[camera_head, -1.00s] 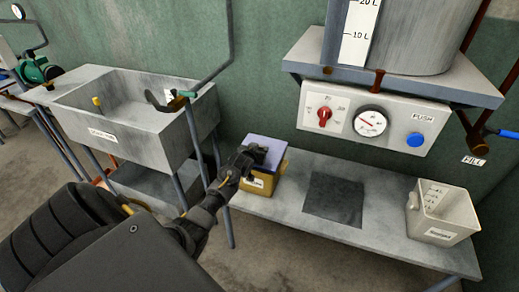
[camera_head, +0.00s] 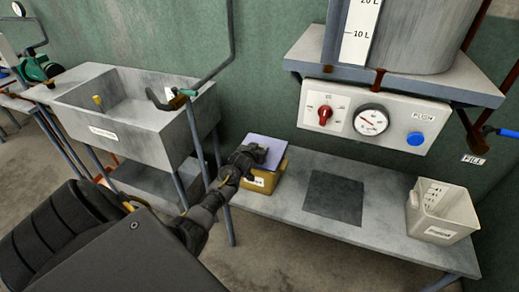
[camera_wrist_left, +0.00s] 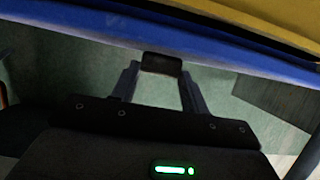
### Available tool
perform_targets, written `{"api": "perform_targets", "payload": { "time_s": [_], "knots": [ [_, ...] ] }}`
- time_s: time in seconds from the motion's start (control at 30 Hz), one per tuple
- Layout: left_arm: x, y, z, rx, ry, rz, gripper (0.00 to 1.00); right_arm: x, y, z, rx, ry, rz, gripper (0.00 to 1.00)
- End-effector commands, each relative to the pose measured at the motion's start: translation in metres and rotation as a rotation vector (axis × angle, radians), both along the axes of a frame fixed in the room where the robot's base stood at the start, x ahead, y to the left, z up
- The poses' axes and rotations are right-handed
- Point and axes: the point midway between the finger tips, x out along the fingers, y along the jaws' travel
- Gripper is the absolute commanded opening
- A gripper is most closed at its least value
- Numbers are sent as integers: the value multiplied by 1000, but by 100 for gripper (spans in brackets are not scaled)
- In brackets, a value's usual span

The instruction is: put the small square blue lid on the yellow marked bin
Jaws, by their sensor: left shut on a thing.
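The small square blue lid (camera_head: 265,147) lies over the top of the yellow marked bin (camera_head: 262,182), which stands at the left end of the low grey bench. My left gripper (camera_head: 252,155) is at the lid's near left side, shut on it. In the left wrist view the lid (camera_wrist_left: 110,33) is a blue band across the top, with the yellow bin (camera_wrist_left: 285,18) behind it at the upper right. The gripper's fingers (camera_wrist_left: 160,68) meet the lid's edge. I cannot tell whether the lid is fully seated. My right gripper does not show.
The grey bench (camera_head: 275,205) carries a dark square mat (camera_head: 335,197) and an open pale bin (camera_head: 440,210) at the right. A grey sink (camera_head: 150,125) stands to the left. A control panel (camera_head: 368,125) with dial and blue button hangs above the bench.

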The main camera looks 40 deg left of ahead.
Motion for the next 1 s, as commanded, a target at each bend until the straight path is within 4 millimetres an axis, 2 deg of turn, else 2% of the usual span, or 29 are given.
{"api": "perform_targets", "payload": {
  "time_s": [0.77,0.8,0.97,1.0],
  "knots": [
    [1,0,-7,1,-2,0,6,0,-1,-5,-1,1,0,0],
    [1,0,-7,1,-2,0,49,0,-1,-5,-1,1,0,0],
    [0,0,-8,1,-2,0,70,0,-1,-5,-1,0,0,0],
    [0,0,-8,1,-2,0,70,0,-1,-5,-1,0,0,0]
  ]
}}
